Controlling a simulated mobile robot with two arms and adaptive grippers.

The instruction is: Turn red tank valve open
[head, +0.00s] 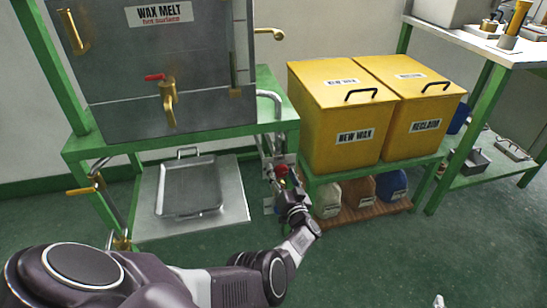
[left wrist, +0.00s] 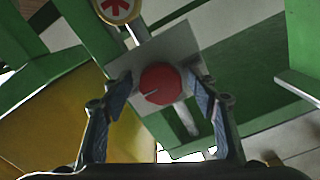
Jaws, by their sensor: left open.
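A red round knob (left wrist: 160,83) sits in front of a light square plate (left wrist: 180,55) in the left wrist view. In the head view, a red knob (head: 281,170) shows low between the tank stand and the yellow bins. My left gripper (head: 283,182) reaches down to it. In the left wrist view, the open fingers of my left gripper (left wrist: 162,92) stand on both sides of the red knob, with gaps visible on each side. A separate red lever (head: 155,77) tops the brass tap (head: 168,98) on the grey wax melt tank (head: 110,60).
The yellow new wax bin (head: 307,115) and reclaim bin (head: 433,104) stand on a green stand right of my gripper. Several containers sit below them. A metal tray (head: 188,190) lies left. Green frame bars surround the knob. The floor in front is mostly clear.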

